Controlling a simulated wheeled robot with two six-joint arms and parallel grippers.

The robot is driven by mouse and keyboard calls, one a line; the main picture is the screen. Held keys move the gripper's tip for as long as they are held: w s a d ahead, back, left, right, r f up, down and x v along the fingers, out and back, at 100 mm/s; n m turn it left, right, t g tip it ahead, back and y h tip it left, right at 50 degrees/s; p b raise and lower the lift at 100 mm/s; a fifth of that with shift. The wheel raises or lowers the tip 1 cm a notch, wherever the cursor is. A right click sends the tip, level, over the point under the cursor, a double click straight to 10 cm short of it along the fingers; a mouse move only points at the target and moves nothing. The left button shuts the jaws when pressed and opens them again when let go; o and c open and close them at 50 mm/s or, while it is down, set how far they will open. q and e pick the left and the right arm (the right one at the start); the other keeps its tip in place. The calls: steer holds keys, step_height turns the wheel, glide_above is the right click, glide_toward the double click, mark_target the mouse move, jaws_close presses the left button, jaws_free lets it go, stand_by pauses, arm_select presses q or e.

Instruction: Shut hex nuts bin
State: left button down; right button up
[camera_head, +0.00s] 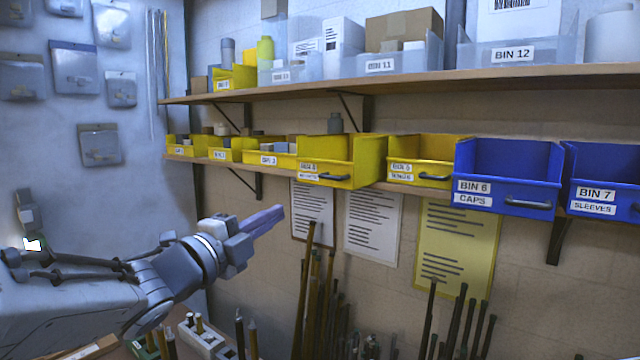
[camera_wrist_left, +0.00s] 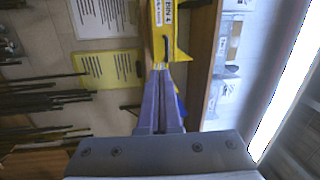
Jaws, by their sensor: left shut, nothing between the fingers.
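The lower shelf holds a row of open-fronted bins, and I cannot clearly read which label says hex nuts. The yellow bin labelled BIN 4 (camera_head: 355,162) juts out from the row farther than the yellow bins to its left. It has a dark handle on its front and shows in the left wrist view (camera_wrist_left: 184,53), straight beyond the fingers. My left gripper (camera_head: 281,209) is shut and empty. In the head view it is below and left of BIN 4; in the left wrist view (camera_wrist_left: 162,72) its tips overlap the bin's near end. I cannot tell if they touch.
Yellow BIN 5 (camera_head: 435,160) and blue BIN 6 (camera_head: 508,165) and BIN 7 (camera_head: 600,172) stand to the right. An upper shelf (camera_head: 420,82) with clear bins runs above. Papers hang on the wall below, and upright rods (camera_head: 308,300) stand under them.

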arm_select(q)
steer(key=m+h+p, duration=0.1)
steer(key=p, duration=0.7)
glide_toward(327, 178)
steer(key=x, duration=0.5)
steer(key=shift+w+d+r, duration=0.15)
steer(key=shift+d+r, duration=0.1)
steer(key=shift+r, duration=0.05)
steer(key=shift+w+d, duration=0.35)
steer(key=shift+w, duration=0.2)
steer(key=shift+f, duration=0.1)
